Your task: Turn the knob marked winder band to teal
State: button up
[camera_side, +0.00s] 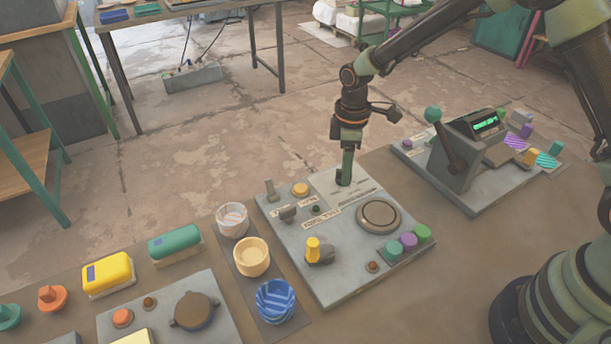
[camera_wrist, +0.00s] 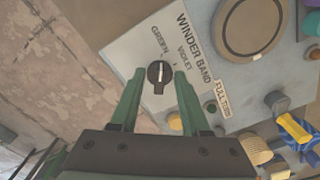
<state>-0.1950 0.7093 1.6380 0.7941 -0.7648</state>
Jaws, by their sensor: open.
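The winder band knob (camera_wrist: 159,74) is small, round and black, with a pale line running roughly up and down in the wrist view. Beside it is the printed WINDER BAND label (camera_wrist: 194,48), with smaller words that look like GREEN and VIOLET. I cannot make out a teal mark. My gripper (camera_wrist: 160,75) is open, its two green fingers on either side of the knob with gaps showing. I cannot tell how far down the fingertips are. In the side view my gripper (camera_side: 344,181) points down at the panel's far end and hides the knob.
The grey panel (camera_side: 337,278) also carries a large round pad (camera_side: 379,214), a yellow-handled lever (camera_side: 313,248) and several coloured buttons. Cups, including a blue one (camera_side: 276,301), stand to its left. A lever machine (camera_side: 456,160) stands to the right.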

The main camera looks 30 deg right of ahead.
grip_shut()
jog(key=m, duration=0.5)
jog(key=shift+a+m, duration=0.1)
jog(key=shift+m, duration=0.3)
jog(key=m, duration=0.5)
jog(key=shift+a+r, duration=0.1)
jog(key=m, duration=0.5)
jog(key=shift+m, duration=0.4)
jog(key=m, duration=0.5)
jog(key=shift+a, duration=0.1)
jog(key=shift+m, duration=0.3)
